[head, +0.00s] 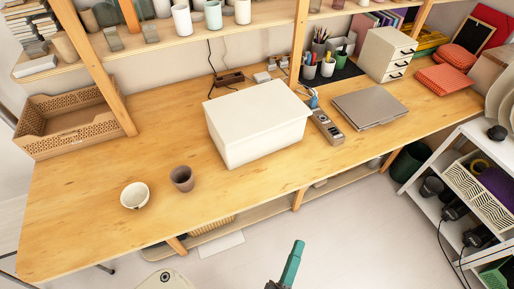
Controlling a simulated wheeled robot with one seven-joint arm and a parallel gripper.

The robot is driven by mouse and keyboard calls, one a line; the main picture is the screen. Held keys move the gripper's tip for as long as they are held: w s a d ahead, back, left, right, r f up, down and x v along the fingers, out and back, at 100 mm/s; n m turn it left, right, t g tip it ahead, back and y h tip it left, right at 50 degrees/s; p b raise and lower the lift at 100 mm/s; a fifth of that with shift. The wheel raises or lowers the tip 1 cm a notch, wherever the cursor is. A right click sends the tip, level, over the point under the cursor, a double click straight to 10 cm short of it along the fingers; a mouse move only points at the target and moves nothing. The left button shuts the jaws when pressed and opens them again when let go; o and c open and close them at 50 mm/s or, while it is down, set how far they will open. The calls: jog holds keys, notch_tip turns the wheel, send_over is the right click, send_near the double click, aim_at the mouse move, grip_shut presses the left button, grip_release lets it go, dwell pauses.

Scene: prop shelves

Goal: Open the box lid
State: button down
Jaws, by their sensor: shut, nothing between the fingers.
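A white box (257,140) stands on the wooden desk (100,210), near the middle. Its white lid (258,106) lies flat on top and looks closed. My gripper (295,250) shows at the bottom of the head view, with teal fingers together and nothing between them. It is in front of the desk, below the box in the picture and well apart from it. The lower part of my gripper is cut off by the frame edge.
A brown cup (182,179) and a white bowl (135,196) stand left of the box. A power strip (326,127) and a closed laptop (370,107) lie to its right. A wooden crate (75,140) sits at the far left. Shelf posts rise behind.

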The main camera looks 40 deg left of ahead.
jog(key=w+a+n+g+y, duration=0.3)
jog(key=a+n, duration=0.4)
jog(key=n, duration=0.3)
jog(key=w+a+f+n+g+y, duration=0.1)
jog(key=w+a+n+g+y, duration=0.3)
jog(key=a+n, duration=0.3)
jog(key=w+a+n+g+y, duration=0.4)
jog(key=a+n, duration=0.3)
jog(key=n, duration=0.7)
jog(key=shift+w+f+g+y, duration=0.25)
jog(key=shift+g+y, duration=0.35)
jog(key=shift+g, duration=0.3)
jog(key=shift+w+a+f+n+g, duration=0.1)
jog(key=shift+w+a+n+g, duration=0.15)
jog(key=shift+a+n+g, duration=0.25)
jog(key=x, duration=1)
notch_tip(320, 180, up, 4)
jog(key=shift+d+r, duration=0.1)
jog(key=shift+d, duration=0.05)
